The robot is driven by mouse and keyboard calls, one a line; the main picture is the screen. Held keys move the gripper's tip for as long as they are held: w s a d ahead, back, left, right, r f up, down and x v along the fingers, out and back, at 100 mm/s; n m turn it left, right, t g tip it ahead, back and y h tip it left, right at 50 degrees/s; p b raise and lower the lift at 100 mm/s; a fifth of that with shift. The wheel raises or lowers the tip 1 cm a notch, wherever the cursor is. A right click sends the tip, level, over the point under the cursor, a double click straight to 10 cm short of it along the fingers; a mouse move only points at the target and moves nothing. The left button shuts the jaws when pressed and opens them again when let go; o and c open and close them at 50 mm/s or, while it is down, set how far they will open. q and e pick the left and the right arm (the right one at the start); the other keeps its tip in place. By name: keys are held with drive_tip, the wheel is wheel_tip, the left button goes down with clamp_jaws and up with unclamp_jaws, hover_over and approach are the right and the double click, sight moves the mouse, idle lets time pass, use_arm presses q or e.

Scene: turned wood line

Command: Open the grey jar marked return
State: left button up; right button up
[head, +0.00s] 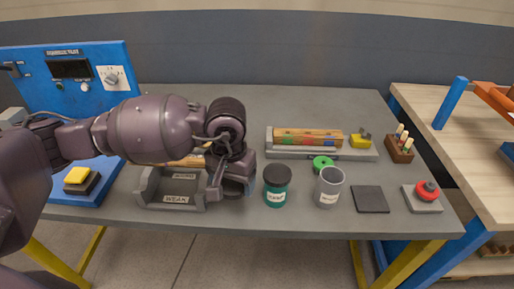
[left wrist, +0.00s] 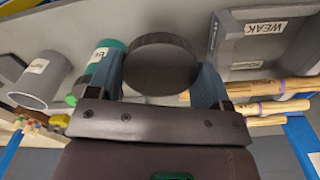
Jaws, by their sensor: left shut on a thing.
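The grey jar (head: 328,188) stands upright on the bench with its mouth uncovered; its white label is too small to read surely. It also shows at the left of the left wrist view (left wrist: 40,82), hollow and open. My left gripper (head: 236,186) is left of it, beyond the green jar. In the left wrist view its blue fingers (left wrist: 162,88) are shut on a dark round lid (left wrist: 160,62), apart from the grey jar. No jar body shows with this lid. In the head view my gripper mostly hides the lid.
A green jar (head: 276,190) with a dark top stands between my gripper and the grey jar. A green ring-like piece (head: 322,162) lies behind. A grey tray marked WEAK (head: 177,199) is left, a dark pad (head: 370,199) and red button (head: 427,190) right.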

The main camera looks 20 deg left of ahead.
use_arm(q)
drive_tip(key=s+d+r+m, duration=0.2)
drive_tip(key=d+r+m, duration=0.6)
drive_tip(key=d+r, duration=0.45)
use_arm(e)
drive_tip(key=shift+o, duration=0.8)
drive_tip(key=shift+w+r, duration=0.1)
drive_tip(key=shift+w, duration=0.05)
drive_tip(key=w+a+r+n+t+y, duration=0.1)
drive_tip(key=w+a+r+t+y, duration=0.1)
drive_tip(key=w+a+r, duration=0.4)
drive_tip(key=w+a+r+n+t+y, duration=0.1)
drive_tip(key=w+a+r+y, duration=0.15)
drive_tip(key=a+r, duration=0.45)
drive_tip(key=s+a+r+n+t+y, duration=0.1)
drive_tip(key=a+r+n+t+y, duration=0.15)
drive_tip(key=a+r, duration=1)
use_arm(q)
drive_tip(key=w+d+f+m, duration=0.4)
drive_tip(key=d+f, duration=0.2)
drive_tip(key=f, duration=0.1)
drive_tip(key=shift+w, duration=0.4)
use_arm(e)
drive_tip(key=r+x, duration=0.1)
drive_tip(key=x, duration=1)
drive_tip(key=shift+w+d+r+y, duration=0.2)
drive_tip(key=shift+d+r+y, duration=0.05)
drive_tip(key=shift+d+y, duration=0.1)
drive_tip(key=shift+m, duration=0.25)
